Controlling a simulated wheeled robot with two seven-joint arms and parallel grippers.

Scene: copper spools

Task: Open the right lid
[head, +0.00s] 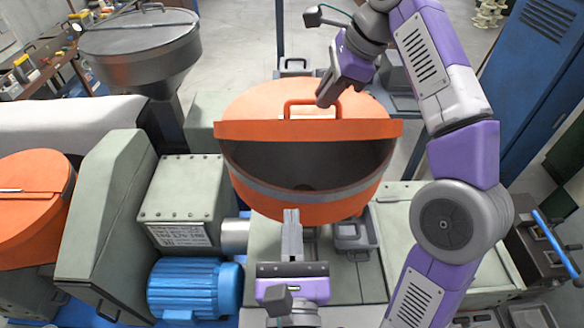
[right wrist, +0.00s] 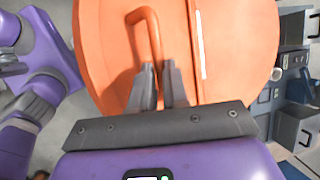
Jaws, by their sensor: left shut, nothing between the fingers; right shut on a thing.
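The right lid (head: 250,108) is orange and stands raised at the front of its round orange drum (head: 345,205). The drum's dark interior shows below the lid's front edge. My right gripper (head: 326,98) is at the lid's orange handle (head: 290,108). In the right wrist view, my right gripper (right wrist: 158,88) is shut on the handle (right wrist: 146,38), in front of the lid (right wrist: 240,50). My left gripper (head: 291,215) is shut and empty, in front of the drum's lower front.
A second orange drum with its lid down (head: 35,185) stands at the left edge. A grey metal hopper (head: 140,45) is behind it. A blue motor (head: 195,288) and a grey-green housing (head: 185,190) stand left of my left gripper. A blue cabinet (head: 535,70) is at the right.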

